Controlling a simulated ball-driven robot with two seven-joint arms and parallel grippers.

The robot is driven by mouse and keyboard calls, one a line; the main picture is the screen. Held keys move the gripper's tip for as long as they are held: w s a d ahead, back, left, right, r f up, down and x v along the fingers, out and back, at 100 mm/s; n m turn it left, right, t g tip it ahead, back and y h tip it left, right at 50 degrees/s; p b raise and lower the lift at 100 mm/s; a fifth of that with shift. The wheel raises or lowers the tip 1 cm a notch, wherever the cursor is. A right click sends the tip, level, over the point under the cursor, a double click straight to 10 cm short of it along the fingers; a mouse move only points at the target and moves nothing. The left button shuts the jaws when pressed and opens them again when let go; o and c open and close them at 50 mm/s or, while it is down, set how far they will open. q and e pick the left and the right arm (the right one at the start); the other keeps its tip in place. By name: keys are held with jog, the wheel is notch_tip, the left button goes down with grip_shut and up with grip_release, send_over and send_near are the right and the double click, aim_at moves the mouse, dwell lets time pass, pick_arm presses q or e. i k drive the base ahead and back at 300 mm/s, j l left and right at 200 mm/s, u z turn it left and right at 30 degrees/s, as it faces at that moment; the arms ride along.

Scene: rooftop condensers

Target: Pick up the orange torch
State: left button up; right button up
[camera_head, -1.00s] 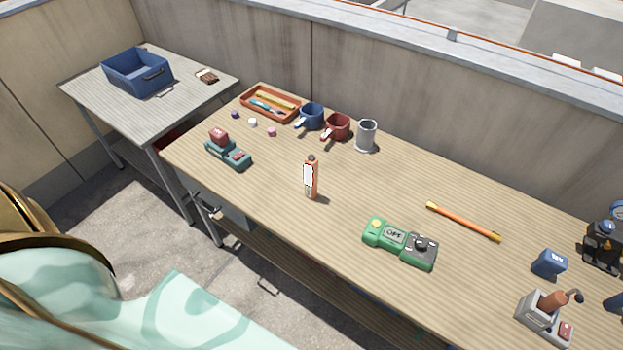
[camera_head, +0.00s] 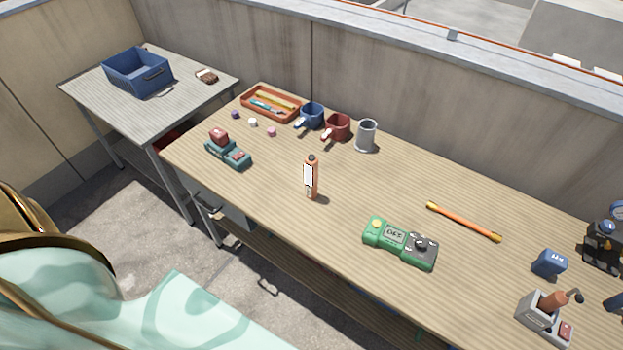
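An orange upright object (camera_head: 312,178) with a white front panel and a dark top stands on the wooden bench (camera_head: 400,180), near its front edge at mid-picture. It is the closest match to the orange torch, but I cannot confirm this from its shape. A slim orange rod with yellow ends (camera_head: 463,222) lies farther right. Parts of my mint and gold body fill the lower left. Neither gripper shows, and nothing is touching the upright orange object.
A green meter (camera_head: 400,243) lies right of the orange object. A blue bin (camera_head: 137,72) is on the side table. Bench around the orange object is clear.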

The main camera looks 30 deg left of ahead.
aim_at(310, 169)
jog(key=i+j+z, duration=0.2)
jog(key=j, duration=1.7)
jog(key=k, duration=0.15)
